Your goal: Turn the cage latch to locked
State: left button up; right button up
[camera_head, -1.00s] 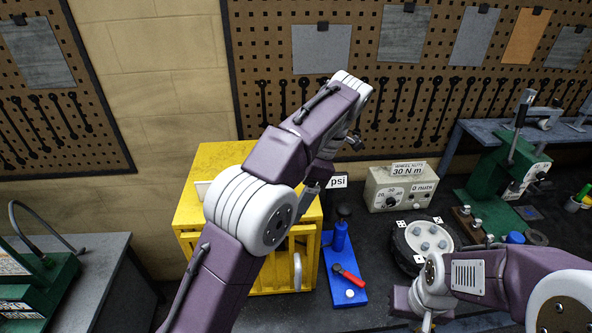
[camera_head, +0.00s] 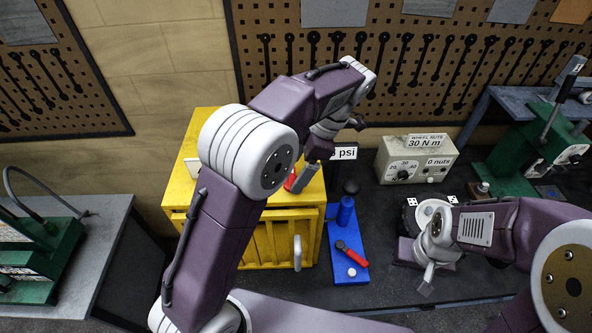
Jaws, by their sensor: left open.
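The yellow cage (camera_head: 255,222) stands on the bench left of centre, with vertical bars on its front. A pale upright handle (camera_head: 297,252), which looks like the latch, is on the cage front near its right side. My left gripper (camera_head: 306,182) is above the cage's top right part, higher than the handle and apart from it. Its jaws are open, and my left arm hides part of the cage. My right gripper (camera_head: 428,278) is low over the bench, right of the blue stand. I cannot tell whether its jaws are open.
A blue stand (camera_head: 348,268) with a red lever (camera_head: 352,254) sits right of the cage. A small red part (camera_head: 291,181) shows at the cage top. A wheel-nut box (camera_head: 415,158) and a green machine (camera_head: 530,150) stand behind.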

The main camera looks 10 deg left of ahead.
pick_arm(q)
jog(key=shift+w+a+f, duration=0.1)
jog(key=shift+a+f, duration=0.15)
jog(key=shift+f, duration=0.15)
jog(key=shift+a+f, duration=0.1)
jog(key=shift+f, duration=0.05)
jog(key=shift+s, duration=0.85)
jog(key=shift+c, duration=0.3)
jog(key=shift+w, duration=0.4)
jog(key=c, duration=1.3)
jog(key=shift+s, duration=0.1)
pick_arm(e)
jog(key=shift+s+r, duration=0.2)
jog(key=shift+s, duration=0.15)
